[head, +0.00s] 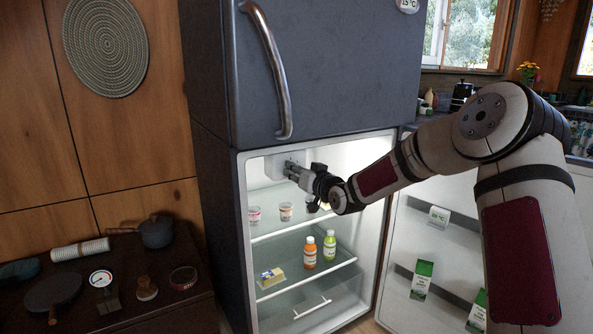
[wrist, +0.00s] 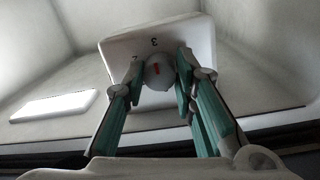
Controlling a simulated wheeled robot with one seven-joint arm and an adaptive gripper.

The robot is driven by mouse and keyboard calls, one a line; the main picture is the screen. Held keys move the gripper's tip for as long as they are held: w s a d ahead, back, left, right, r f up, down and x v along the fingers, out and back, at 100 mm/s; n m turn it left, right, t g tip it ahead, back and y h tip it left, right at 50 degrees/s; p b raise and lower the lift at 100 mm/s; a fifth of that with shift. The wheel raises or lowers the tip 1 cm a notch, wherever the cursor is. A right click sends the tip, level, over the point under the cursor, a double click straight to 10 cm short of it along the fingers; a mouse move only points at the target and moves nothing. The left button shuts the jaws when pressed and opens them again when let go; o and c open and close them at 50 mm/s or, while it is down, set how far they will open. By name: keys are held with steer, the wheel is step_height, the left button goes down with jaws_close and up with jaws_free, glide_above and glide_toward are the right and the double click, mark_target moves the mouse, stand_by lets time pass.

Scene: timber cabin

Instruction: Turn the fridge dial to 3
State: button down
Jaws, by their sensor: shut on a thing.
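The open fridge (head: 218,140) stands in the middle of the head view. A pale control box (head: 277,162) is on its inner wall near the top; in the wrist view the box (wrist: 200,48) bears a printed 3. Which number the mark points at, I cannot tell. My gripper (wrist: 160,68) is shut on the dial, one finger on each side of it. In the head view my gripper (head: 290,170) reaches inside the fridge and hides the dial.
Small cups (head: 286,211) stand on the shelf below my gripper. An orange bottle (head: 310,254) and a green-yellow bottle (head: 329,248) stand lower. The open door (head: 430,240) with cartons is on the right, behind my arm. The closed upper door (head: 340,70) is above.

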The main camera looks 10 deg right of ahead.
steer(key=c, duration=1.3)
jaws_free()
steer(key=v, duration=1.2)
